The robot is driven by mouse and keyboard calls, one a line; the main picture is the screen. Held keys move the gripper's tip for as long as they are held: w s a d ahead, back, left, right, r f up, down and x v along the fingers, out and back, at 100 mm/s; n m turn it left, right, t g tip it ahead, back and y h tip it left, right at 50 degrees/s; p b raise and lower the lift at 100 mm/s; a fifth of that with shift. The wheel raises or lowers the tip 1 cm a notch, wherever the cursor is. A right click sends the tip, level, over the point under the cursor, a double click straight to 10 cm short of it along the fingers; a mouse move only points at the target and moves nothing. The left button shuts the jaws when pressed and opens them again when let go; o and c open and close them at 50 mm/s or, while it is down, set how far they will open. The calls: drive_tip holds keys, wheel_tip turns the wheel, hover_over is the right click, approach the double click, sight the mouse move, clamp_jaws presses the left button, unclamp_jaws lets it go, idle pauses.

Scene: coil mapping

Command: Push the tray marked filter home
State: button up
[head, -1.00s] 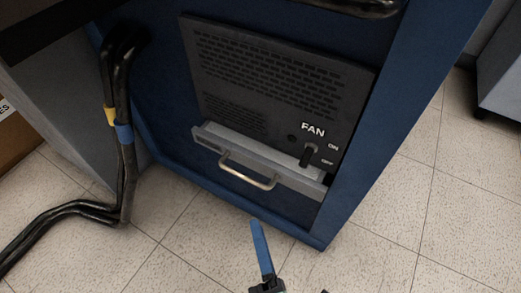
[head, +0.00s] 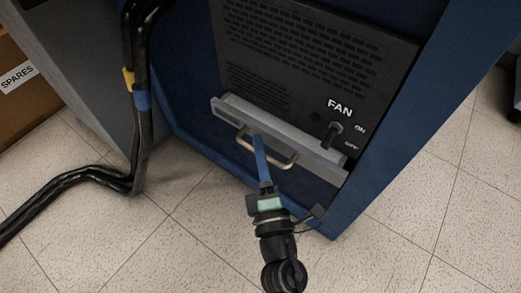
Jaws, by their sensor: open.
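The grey tray (head: 312,153) sits low in the blue cabinet, below the dark vented panel. Its top edge shows, so it stands out a little from the panel. Its marking is too small to read. A metal bar handle (head: 243,145) is on its front. My gripper (head: 288,172) is open and empty in front of the tray. Its blue finger overlaps the handle in the picture; I cannot tell whether it touches.
The vented panel (head: 295,55) carries a FAN switch (head: 332,134) just above the tray's right end. Thick black cables (head: 142,110) run down the left and across the floor. A brown box marked SPARES (head: 22,105) stands at far left. The tiled floor at right is clear.

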drive_tip(key=shift+w, duration=0.1)
clamp_jaws()
idle(1.4)
